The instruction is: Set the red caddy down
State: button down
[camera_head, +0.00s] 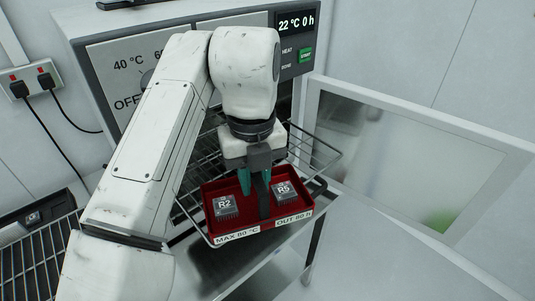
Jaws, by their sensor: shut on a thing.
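The red caddy (293,206) is a shallow red tray with a raised divider in its middle. It carries two dark chips, one marked R2 (225,207) in the left part and one marked R5 (284,190) in the right part. Its front labels read MAX 80 °C and OUT 80 h or similar. My gripper (254,185) points down with teal fingers and is shut on the caddy's middle divider. The caddy appears within or just above a wire rack (329,157); I cannot tell whether it touches the rack.
The oven-like cabinet (120,62) stands behind, with a display reading 22 °C 0 h. Its windowed door (410,165) is open to the right. Another wire rack (38,262) is at lower left. A wall socket with two plugs (33,82) is at left.

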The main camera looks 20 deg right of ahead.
jog(key=w+d+f+b, duration=0.1)
jog(key=w+d, duration=0.1)
jog(key=w, duration=0.1)
jog(key=w+d+f+b, duration=0.1)
jog(key=w+d+b, duration=0.1)
jog(key=w+d, duration=0.1)
jog(key=w+d+f+b, duration=0.1)
jog(key=w+d, duration=0.1)
jog(key=w, duration=0.1)
jog(key=shift+w+d+f, duration=0.15)
jog(key=shift+w+f, duration=0.05)
jog(key=shift+f, duration=0.15)
jog(key=c, duration=1)
grip_release()
jog(key=shift+o, duration=0.2)
notch_tip(320, 180, up, 12)
jog(key=b, duration=0.1)
